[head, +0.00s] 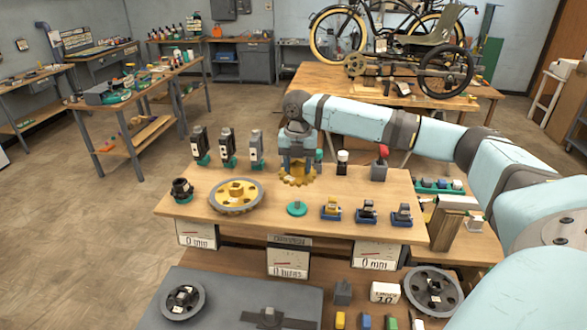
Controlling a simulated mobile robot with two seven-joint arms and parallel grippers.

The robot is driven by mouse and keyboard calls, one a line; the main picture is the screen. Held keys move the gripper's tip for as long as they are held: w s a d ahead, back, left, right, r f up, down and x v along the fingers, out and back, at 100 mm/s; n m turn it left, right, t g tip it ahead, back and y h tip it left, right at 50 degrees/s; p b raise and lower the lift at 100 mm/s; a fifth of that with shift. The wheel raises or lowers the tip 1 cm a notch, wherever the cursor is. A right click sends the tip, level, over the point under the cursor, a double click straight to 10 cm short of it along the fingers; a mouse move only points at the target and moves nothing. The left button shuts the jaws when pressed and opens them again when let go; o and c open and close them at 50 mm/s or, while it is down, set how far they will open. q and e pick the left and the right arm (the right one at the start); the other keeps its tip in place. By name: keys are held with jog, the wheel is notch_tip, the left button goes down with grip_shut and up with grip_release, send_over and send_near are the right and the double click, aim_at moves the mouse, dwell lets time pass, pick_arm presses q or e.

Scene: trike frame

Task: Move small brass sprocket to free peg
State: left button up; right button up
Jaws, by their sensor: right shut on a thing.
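My right gripper (298,165) points down over the wooden table, shut on the small brass sprocket (297,178). The sprocket is a toothed golden disc at the gripper's fingertips, with its upper middle partly hidden by them. It appears to be above the tabletop, but the exact height is hard to tell. A round teal base (297,209) sits on the table just in front of the sprocket; a peg on it is too small to make out clearly. A larger brass gear (236,195) lies to the left. My left gripper is not in view.
Black and grey devices on green bases (228,148) stand at the back left of the table. Small parts in blue holders (367,211) stand at the front right. A red-topped grey block (379,165) stands behind them. A lower shelf holds dark wheels (433,290).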

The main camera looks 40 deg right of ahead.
jog(key=shift+f, duration=2.3)
pick_arm(q)
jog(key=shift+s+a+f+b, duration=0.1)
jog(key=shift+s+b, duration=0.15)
jog(key=shift+b, duration=0.05)
pick_arm(e)
jog(key=shift+f, duration=0.6)
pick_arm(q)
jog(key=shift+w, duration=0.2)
pick_arm(e)
jog(key=shift+p, duration=0.35)
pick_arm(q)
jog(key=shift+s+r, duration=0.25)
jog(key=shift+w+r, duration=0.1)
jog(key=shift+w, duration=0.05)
